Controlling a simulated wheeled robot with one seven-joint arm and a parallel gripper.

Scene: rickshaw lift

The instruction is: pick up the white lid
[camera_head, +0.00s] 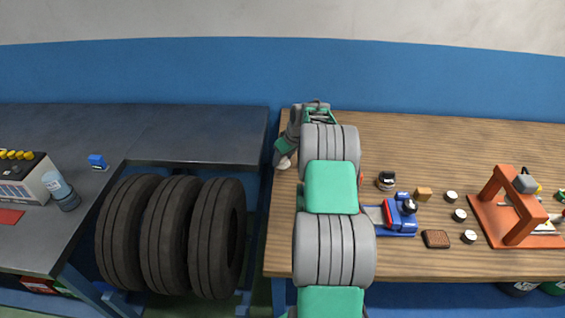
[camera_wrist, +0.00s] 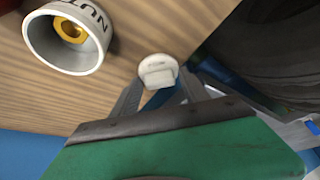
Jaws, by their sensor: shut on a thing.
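The white lid (camera_wrist: 158,71) is a small round cap with a raised grip bar, seen between my fingers in the wrist view. My gripper (camera_wrist: 160,88) is shut on it. In the head view, my gripper (camera_head: 284,151) points down at the left edge of the wooden workbench, and the lid (camera_head: 284,163) shows as a small pale spot at its tip. I cannot tell whether the lid touches the bench top or is clear of it. My arm covers part of the bench behind and beside the gripper.
The wooden workbench (camera_head: 420,150) has a clear back area. A white cup marked NUT (camera_wrist: 62,62) holds a yellow nut near the lid. Black tyres (camera_head: 170,235) stand left of the bench. A blue toy vehicle (camera_head: 401,222) and an orange press (camera_head: 515,205) stand to the right.

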